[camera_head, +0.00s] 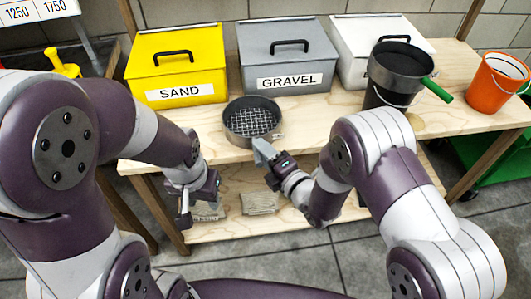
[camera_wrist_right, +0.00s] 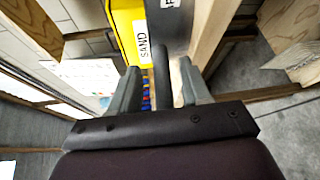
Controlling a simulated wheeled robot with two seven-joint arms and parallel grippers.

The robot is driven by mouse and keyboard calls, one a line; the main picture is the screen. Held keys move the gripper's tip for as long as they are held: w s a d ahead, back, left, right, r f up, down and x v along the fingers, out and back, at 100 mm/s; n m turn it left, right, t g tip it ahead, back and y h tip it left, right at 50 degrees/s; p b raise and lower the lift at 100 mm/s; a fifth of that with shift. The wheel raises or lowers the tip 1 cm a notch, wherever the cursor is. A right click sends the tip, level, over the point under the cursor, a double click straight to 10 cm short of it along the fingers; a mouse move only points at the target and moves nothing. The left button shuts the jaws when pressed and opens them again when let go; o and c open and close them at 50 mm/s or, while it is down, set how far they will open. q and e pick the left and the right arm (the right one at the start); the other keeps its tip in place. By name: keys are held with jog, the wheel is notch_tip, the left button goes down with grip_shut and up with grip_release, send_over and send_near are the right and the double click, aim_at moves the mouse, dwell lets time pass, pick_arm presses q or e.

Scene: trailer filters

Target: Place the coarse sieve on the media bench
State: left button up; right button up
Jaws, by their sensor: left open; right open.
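The coarse sieve (camera_head: 252,121), a round dark-grey pan with a wide wire mesh, sits on the wooden media bench (camera_head: 335,112) near its front edge. My right gripper (camera_head: 262,150) is open at the sieve's near rim. In the right wrist view, a dark upright strip, apparently the sieve's wall (camera_wrist_right: 161,75), shows between the open fingers of the right gripper (camera_wrist_right: 158,68); whether they touch it I cannot tell. My left gripper (camera_head: 186,212) is open and empty, low in front of the bench by the lower shelf.
A yellow SAND box (camera_head: 178,70), a grey GRAVEL box (camera_head: 287,60) and a white box (camera_head: 358,35) stand behind. A dark sieve with a green handle (camera_head: 400,63) rests on a black bucket (camera_head: 385,98). An orange bucket (camera_head: 492,85) stands right. Folded cloths lie on the lower shelf (camera_head: 300,212).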

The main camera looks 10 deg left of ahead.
jog(key=v, duration=1.2)
jog(key=w+d+f+m+g+h, duration=0.2)
jog(key=w+d+m+g+h, duration=0.15)
jog(key=d+m+h, duration=0.6)
jog(key=s+d+r+m+g+h, duration=0.1)
jog(key=s+d+r+m+g, duration=0.1)
jog(key=s+m, duration=0.3)
jog(key=s+d+r+m+g, duration=0.2)
jog(key=s+d+m+g, duration=0.3)
jog(key=m, duration=0.8)
jog(key=shift+s+d+h, duration=0.25)
jog(key=shift+s+h, duration=0.05)
jog(key=shift+h, duration=0.05)
